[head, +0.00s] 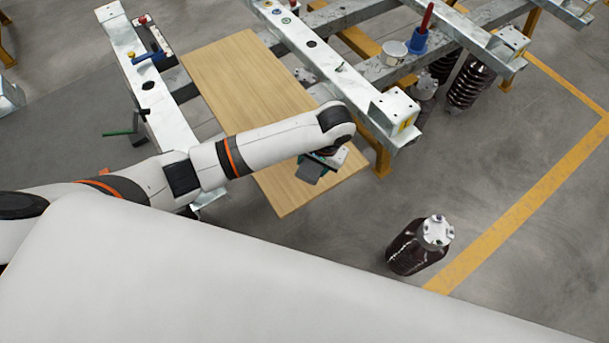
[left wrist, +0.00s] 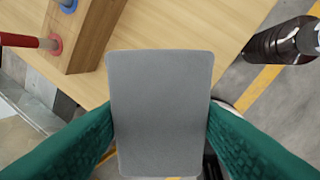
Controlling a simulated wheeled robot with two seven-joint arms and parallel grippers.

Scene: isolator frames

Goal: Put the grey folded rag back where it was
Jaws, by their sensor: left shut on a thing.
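The grey folded rag (left wrist: 160,110) fills the middle of the left wrist view as a flat, upright-looking rectangle. My left gripper (head: 319,163) has its green fingers at the two long sides of the rag and is shut on it. In the head view the rag shows as a small dark grey patch (head: 309,173), partly hidden by my gripper and arm. The rag is over the near right part of the wooden board (head: 240,75). I cannot tell whether it touches the board. My right gripper is not in view.
White-topped metal frames (head: 330,70) flank the board, with a white cup (head: 393,52) and a blue-based red-handled tool (head: 418,40) on the right side. A dark ribbed insulator (head: 470,82) and a dark bottle-like piece (head: 415,250) stand on the floor.

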